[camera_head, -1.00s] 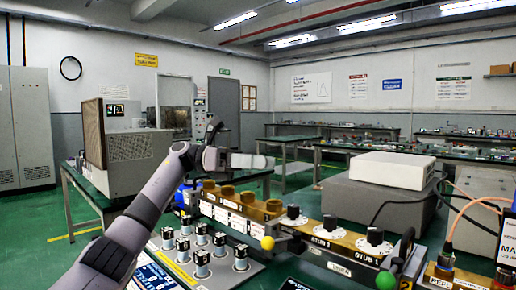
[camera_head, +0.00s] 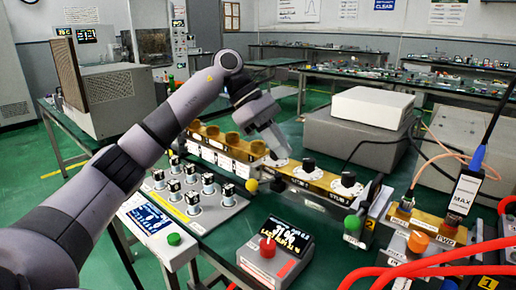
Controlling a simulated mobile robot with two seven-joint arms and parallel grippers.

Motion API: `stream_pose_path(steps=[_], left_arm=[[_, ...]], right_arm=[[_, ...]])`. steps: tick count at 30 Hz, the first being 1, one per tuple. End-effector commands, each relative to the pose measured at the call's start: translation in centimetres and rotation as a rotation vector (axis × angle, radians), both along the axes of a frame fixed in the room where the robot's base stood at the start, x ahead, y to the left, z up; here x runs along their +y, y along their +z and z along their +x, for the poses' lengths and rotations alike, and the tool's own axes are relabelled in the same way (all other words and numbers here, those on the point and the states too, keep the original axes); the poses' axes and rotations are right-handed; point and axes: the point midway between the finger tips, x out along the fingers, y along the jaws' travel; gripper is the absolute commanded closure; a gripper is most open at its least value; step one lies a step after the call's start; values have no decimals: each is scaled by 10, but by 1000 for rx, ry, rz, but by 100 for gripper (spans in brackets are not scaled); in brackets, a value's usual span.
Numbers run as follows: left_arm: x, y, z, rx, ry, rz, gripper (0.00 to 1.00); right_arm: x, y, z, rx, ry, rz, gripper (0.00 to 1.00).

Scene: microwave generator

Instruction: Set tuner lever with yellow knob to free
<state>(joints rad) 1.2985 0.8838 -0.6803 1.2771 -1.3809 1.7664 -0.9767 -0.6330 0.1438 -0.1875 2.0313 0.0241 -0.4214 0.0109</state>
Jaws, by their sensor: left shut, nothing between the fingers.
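The lever's yellow ball knob (camera_head: 252,185) shows at the front left end of the brass tuner block (camera_head: 327,182). Part of the lever beside it is dark and hard to make out, so I cannot read its setting. My left gripper (camera_head: 281,151) is shut and empty. It points down over the left end of the dial row, above and to the right of the yellow knob, apart from it. It partly hides the leftmost dial. A green ball knob (camera_head: 352,224) sits at the block's right end. My right gripper is out of view.
Black stub dials (camera_head: 308,165) stand on the block. A red-knobbed box with a display (camera_head: 275,252) and a panel of several knobs (camera_head: 192,204) lie in front. Red cables (camera_head: 430,265) run at the lower right. A grey instrument (camera_head: 355,140) stands behind.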

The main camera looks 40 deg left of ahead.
Motion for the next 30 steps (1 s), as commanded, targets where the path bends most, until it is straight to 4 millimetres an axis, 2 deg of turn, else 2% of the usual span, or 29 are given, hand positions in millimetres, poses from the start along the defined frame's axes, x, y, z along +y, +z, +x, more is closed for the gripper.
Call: stream_pose_path(steps=[1,6,12,16,20,30], left_arm=[[-9,10,-4,2,-65,137,100],[-18,2,-18,-2,-265,562,100],[-18,7,-27,-17,-423,887,100],[-17,7,-30,-24,-464,971,100],[-16,0,-29,-24,-472,987,100],[-3,-47,-25,-21,-470,981,100]], right_arm=[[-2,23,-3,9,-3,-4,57],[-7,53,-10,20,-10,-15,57],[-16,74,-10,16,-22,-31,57],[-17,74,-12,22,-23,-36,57],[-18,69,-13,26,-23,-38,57],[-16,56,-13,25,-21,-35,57]])
